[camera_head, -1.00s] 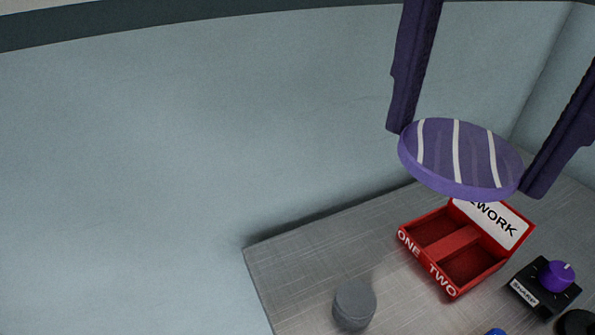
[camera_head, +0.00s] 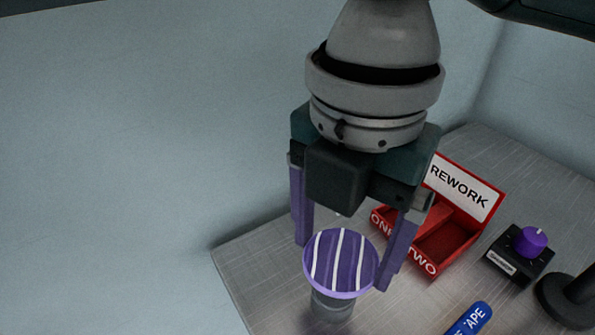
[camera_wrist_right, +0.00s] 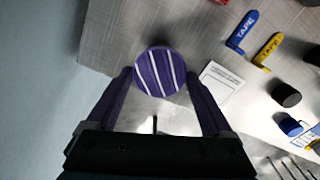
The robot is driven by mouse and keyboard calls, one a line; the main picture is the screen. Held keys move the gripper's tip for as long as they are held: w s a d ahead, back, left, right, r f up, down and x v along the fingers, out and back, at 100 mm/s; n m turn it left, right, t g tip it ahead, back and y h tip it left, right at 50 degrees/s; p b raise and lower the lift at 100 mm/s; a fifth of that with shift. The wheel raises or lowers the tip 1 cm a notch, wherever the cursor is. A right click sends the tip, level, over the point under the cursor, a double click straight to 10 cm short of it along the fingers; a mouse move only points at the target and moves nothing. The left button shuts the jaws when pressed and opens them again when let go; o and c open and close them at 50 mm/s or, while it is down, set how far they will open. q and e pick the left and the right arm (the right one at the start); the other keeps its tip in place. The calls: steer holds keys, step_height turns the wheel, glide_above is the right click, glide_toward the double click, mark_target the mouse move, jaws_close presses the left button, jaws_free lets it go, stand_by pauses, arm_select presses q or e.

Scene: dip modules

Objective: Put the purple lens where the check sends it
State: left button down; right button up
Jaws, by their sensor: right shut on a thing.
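The purple lens (camera_head: 340,262) is a flat disc with several white stripes on its face. My right gripper (camera_head: 343,264) is shut on its rim, one finger on each side. The lens also shows between the fingertips in the right wrist view (camera_wrist_right: 160,72). A grey cylinder (camera_head: 332,308) stands on the table just below the lens in the head view; whether they touch I cannot tell. A red tray (camera_head: 434,272) with a REWORK sign (camera_head: 460,187) and compartments marked ONE and TWO is to the right, partly hidden by my gripper. My left gripper is not in view.
A black box with a purple knob (camera_head: 531,240) is right of the tray, beside a black round stand (camera_head: 565,303). A blue TAPE piece (camera_head: 470,319) lies in front. The wrist view shows a yellow TAPE piece (camera_wrist_right: 268,50), a white card (camera_wrist_right: 216,87) and a black cylinder (camera_wrist_right: 286,94).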

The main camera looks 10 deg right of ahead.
mark_target(341, 258)
step_height(341, 258, down, 4)
steer(key=shift+f+b, duration=0.15)
steer(key=shift+b, duration=0.2)
steer(key=shift+f, duration=0.1)
steer(key=o, duration=1.1)
